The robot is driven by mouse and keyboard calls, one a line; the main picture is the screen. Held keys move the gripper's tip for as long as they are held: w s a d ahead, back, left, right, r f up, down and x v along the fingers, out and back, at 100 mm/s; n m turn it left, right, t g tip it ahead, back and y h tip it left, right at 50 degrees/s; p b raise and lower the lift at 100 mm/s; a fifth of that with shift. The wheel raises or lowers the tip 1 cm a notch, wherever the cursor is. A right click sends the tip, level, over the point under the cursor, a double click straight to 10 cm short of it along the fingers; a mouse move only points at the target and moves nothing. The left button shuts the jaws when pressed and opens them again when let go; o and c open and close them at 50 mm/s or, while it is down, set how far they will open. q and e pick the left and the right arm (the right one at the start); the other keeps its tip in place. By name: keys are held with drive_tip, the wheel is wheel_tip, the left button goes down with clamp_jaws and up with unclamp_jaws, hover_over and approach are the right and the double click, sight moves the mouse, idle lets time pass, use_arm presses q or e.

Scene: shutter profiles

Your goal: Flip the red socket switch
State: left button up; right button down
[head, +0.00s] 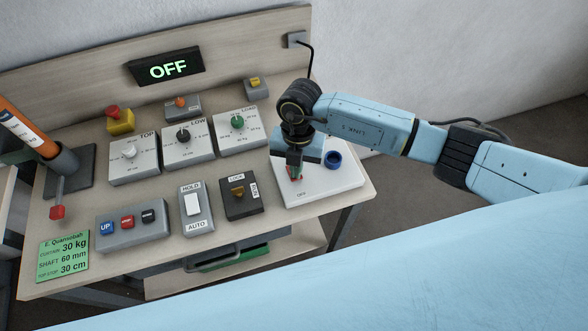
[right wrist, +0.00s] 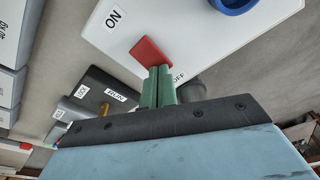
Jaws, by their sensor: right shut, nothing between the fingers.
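The red socket switch (right wrist: 152,52) is a small red piece on a white plate (head: 335,187), which also shows in the right wrist view (right wrist: 190,35). The plate has an ON label (right wrist: 114,18) and an OFF label beside the switch. In the head view the switch is mostly hidden by my right gripper (head: 296,167). My right gripper, with green fingers also in the right wrist view (right wrist: 158,73), is shut and empty. Its tips are right at the switch; I cannot tell whether they touch. My left gripper is not in view.
A blue round socket (head: 333,159) sits on the same plate, right of the gripper. A black LOCK/RUN switch box (head: 241,207) and a HOLD/AUTO rocker box (head: 196,210) stand to the left. Dial panels stand behind. A display (head: 166,68) reads OFF.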

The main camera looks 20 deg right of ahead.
drive_tip(key=shift+f, duration=0.15)
wheel_tip(320, 180, up, 7)
drive_tip(key=p, duration=0.6)
idle(0.3)
drive_tip(key=shift+a, duration=0.1)
idle(0.4)
